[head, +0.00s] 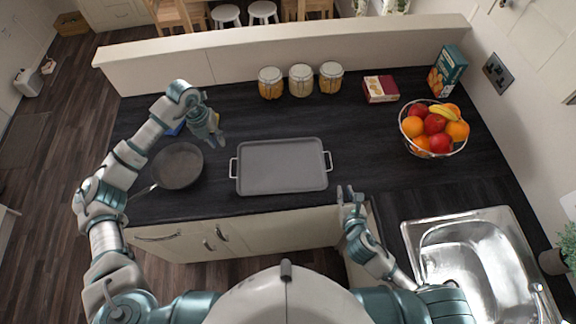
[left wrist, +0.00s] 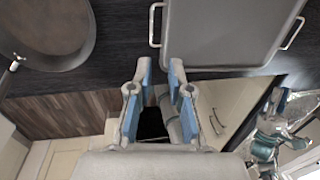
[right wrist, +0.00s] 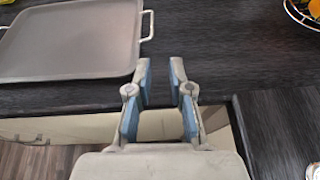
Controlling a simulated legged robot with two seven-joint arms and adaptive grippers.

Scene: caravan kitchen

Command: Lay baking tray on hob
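The grey rectangular baking tray (head: 282,165) lies flat on the dark worktop, with a pale handle at each short end. It also shows in the left wrist view (left wrist: 230,28) and the right wrist view (right wrist: 70,40). My left gripper (head: 212,141) is open and empty, above the worktop between the pan and the tray's left end. My right gripper (head: 351,192) is open and empty, near the worktop's front edge, just right of the tray's right handle (right wrist: 147,25). Neither gripper touches the tray. I cannot make out a hob.
A dark frying pan (head: 178,166) lies left of the tray. Several jars (head: 300,80) stand along the back. A red box (head: 380,88), a teal box (head: 447,72) and a fruit bowl (head: 433,128) are to the right. The sink (head: 470,260) is front right.

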